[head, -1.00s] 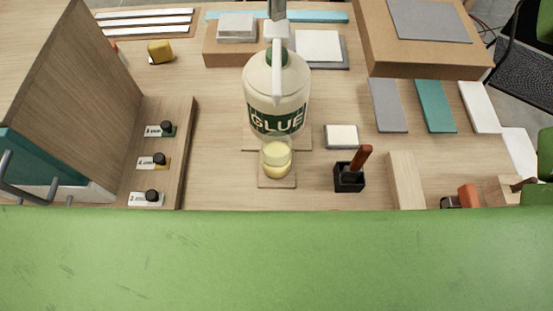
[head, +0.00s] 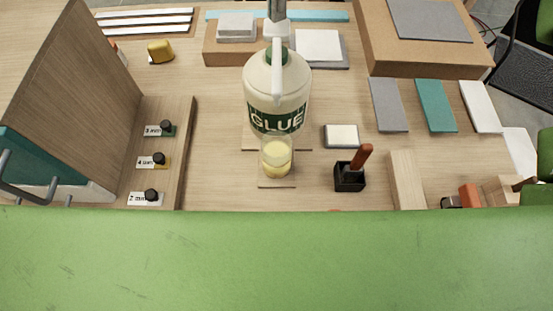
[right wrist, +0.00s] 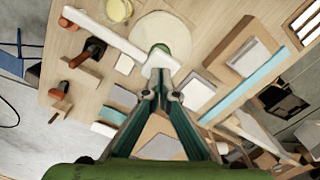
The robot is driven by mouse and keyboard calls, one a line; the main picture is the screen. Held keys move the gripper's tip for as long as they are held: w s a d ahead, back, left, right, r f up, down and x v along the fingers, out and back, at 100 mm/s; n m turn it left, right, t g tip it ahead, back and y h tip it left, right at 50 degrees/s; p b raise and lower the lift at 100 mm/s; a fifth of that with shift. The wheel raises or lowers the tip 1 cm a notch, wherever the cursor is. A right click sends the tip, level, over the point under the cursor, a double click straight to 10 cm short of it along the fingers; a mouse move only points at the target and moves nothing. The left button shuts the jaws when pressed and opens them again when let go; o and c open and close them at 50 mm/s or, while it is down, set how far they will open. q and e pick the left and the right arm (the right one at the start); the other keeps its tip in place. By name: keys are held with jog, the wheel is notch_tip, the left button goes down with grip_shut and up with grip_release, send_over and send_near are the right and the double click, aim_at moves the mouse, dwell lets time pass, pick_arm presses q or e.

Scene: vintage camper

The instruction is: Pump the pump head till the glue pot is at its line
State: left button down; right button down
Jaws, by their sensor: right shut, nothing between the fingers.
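The large cream glue bottle (head: 277,88) stands upright mid-table, with a green GLUE label and green collar. Its white pump head (head: 277,65) has a long spout pointing toward the near side, over the glue pot (head: 276,158). The pot is clear, holds pale yellow glue and stands on a small wooden board; its line cannot be made out. My right gripper (head: 277,20) is shut and empty at the back end of the pump head. In the right wrist view its fingertips (right wrist: 161,96) lie close at the white pump head (right wrist: 158,66); contact is unclear. My left gripper is not in view.
A black holder (head: 349,178) with a red-handled tool stands right of the pot. A wooden rack (head: 180,150) with several dark knobs stands left. A cardboard box (head: 425,55) is at the back right. A green surface fills the near side.

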aim_at(277, 26)
jog(key=shift+f+b, duration=1.45)
jog(key=shift+f, duration=0.9)
jog(key=shift+r, duration=0.1)
jog(key=shift+r+p, duration=4)
jog(key=shift+r, duration=1.1)
jog(key=shift+f, duration=0.1)
